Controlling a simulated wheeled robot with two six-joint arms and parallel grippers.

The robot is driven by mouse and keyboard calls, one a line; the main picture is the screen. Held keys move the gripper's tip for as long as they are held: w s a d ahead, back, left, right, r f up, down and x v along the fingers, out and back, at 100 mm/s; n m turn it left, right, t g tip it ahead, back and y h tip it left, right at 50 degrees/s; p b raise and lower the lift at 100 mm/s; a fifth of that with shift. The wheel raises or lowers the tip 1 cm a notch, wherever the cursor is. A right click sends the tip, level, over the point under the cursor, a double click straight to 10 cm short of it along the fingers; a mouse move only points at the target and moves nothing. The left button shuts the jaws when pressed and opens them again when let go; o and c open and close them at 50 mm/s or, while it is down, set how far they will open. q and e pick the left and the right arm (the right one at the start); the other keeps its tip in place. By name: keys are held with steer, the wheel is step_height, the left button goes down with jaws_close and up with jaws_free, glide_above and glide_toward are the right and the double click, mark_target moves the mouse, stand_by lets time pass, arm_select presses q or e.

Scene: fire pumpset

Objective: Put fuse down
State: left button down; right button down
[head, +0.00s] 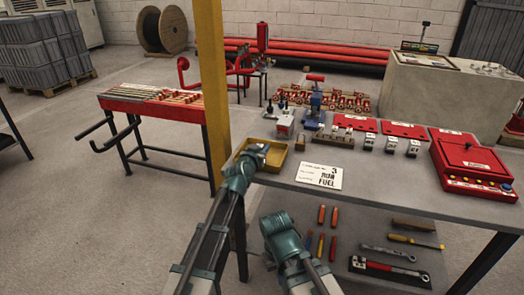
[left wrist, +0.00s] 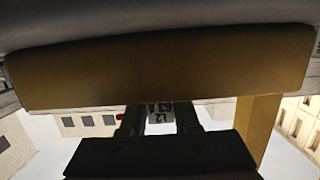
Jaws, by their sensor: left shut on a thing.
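My left gripper (head: 262,148) is over the yellow tray (head: 272,165) at the table's left end. In the left wrist view, my left gripper (left wrist: 160,115) is shut on a small grey fuse (left wrist: 160,113) with dark lettering, which appears upside down. The tray's yellow-brown wall (left wrist: 160,65) fills the band just above the fuse there. The fuse is too small and covered to make out in the head view, and I cannot tell whether it touches the tray. A teal joint of my right arm shows at the bottom centre, but its gripper is not visible.
A white card (head: 320,176) lies right of the tray. Several small grey labelled blocks (head: 391,145) stand before red plates (head: 405,130). A red case (head: 472,165) is at the right. A yellow post (head: 211,80) rises close left of the tray. The table's front middle is clear.

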arm_select(q)
steer(key=shift+f, duration=0.1)
steer(key=c, duration=0.7)
jaws_free()
steer(key=shift+o, duration=0.2)
steer(key=shift+r, duration=0.2)
steer(key=p+v, duration=0.2)
steer(key=v, duration=1)
